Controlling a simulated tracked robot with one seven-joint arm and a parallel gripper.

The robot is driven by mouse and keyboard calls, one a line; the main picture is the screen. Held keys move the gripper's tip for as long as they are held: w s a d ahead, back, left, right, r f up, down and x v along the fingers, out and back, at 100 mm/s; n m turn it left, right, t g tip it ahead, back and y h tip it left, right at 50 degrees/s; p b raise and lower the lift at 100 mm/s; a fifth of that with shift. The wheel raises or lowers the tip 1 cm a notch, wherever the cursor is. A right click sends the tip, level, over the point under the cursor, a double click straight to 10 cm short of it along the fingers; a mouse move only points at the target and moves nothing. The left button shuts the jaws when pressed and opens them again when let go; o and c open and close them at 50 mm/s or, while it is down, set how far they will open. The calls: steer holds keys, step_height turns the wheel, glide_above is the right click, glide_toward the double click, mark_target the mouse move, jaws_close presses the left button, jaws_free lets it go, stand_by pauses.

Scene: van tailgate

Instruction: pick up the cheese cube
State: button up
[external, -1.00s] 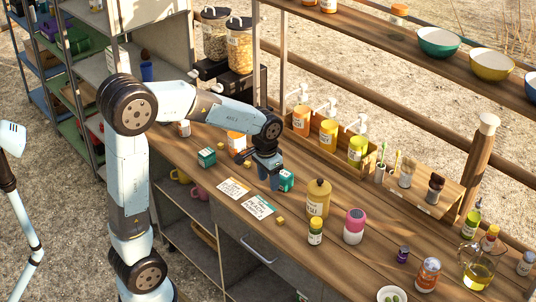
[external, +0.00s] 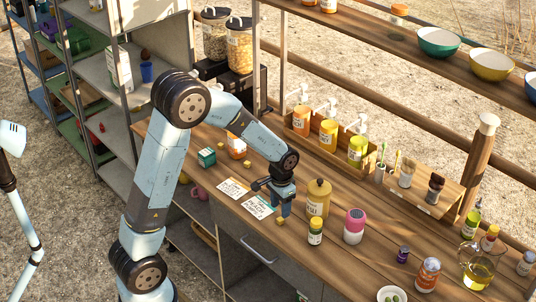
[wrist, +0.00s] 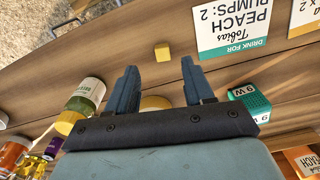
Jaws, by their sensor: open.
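A small yellow cheese cube (external: 280,222) lies on the wooden counter near its front edge, beside the printed cards. In the wrist view the cube (wrist: 162,53) shows just beyond the fingertips, roughly centred between them. My gripper (wrist: 160,66) is open, with nothing held between its fingers. In the external view my gripper (external: 282,206) is low over the counter, close behind the cube and apart from it. Another yellow cube (external: 247,162) lies further left on the counter.
An ochre canister (external: 318,198) and a yellow-lidded jar (external: 315,232) stand right of my gripper, with a pink-topped jar (external: 354,226) beyond. A teal box (wrist: 248,103) is close to one finger in the wrist view. A card (external: 258,206) lies flat left of the cube.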

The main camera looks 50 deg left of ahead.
mark_target(279, 219)
steer(key=shift+s+a+f, duration=0.1)
steer(key=shift+f, duration=1.35)
steer(key=shift+a+f, duration=0.1)
steer(key=shift+f, duration=1.35)
jaws_close()
